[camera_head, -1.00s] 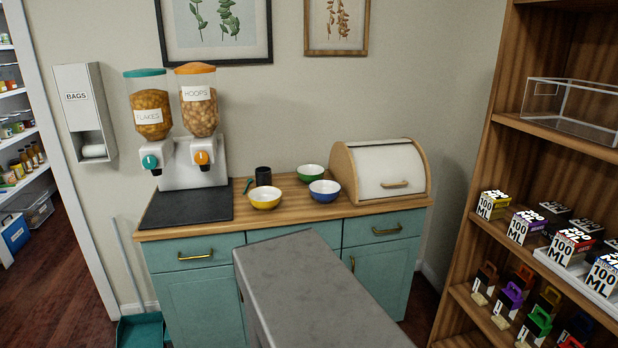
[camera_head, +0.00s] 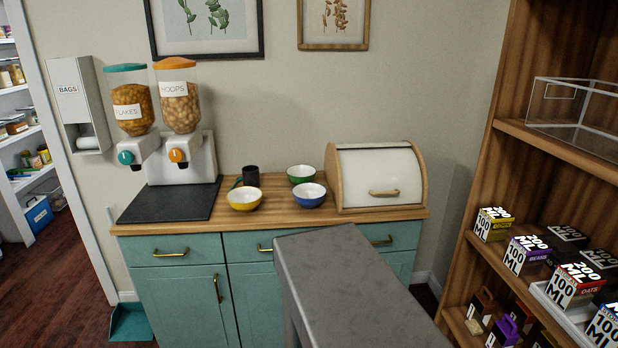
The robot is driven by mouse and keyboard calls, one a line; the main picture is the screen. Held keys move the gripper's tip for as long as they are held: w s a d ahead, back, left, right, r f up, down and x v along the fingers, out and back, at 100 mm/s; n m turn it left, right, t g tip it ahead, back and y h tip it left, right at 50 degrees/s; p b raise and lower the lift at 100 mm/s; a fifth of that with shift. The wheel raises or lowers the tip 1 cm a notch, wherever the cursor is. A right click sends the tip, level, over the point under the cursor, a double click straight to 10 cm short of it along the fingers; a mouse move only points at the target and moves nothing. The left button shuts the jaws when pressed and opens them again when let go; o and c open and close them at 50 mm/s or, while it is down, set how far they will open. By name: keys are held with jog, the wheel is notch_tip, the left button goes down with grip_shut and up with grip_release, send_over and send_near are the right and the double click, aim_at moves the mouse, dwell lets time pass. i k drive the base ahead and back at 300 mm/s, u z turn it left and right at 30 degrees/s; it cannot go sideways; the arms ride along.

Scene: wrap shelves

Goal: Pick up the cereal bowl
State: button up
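Three bowls stand on the wooden counter top (camera_head: 275,220) in the head view: a yellow bowl (camera_head: 244,201) at the left, a green bowl (camera_head: 300,174) at the back and a blue bowl (camera_head: 309,197) at the right. All are upright and white inside, and look empty. Which of them is the cereal bowl cannot be told from the picture. My gripper does not show.
A black cup (camera_head: 251,175) stands behind the yellow bowl. A cereal dispenser (camera_head: 185,160) and dark mat (camera_head: 168,203) are at the left, a bread box (camera_head: 375,176) at the right. A grey-topped block (camera_head: 350,285) stands in front. Shelves (camera_head: 484,250) with labelled boxes line the right.

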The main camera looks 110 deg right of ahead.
aim_at(296, 174)
jog(key=z, duration=0.05)
jog(key=k, duration=0.85)
jog(key=z, duration=4.4)
jog(key=i, duration=0.1)
jog(key=u, duration=2.8)
jog(key=i, duration=0.6)
jog(key=z, duration=0.05)
jog(key=k, duration=0.25)
jog(key=z, duration=0.1)
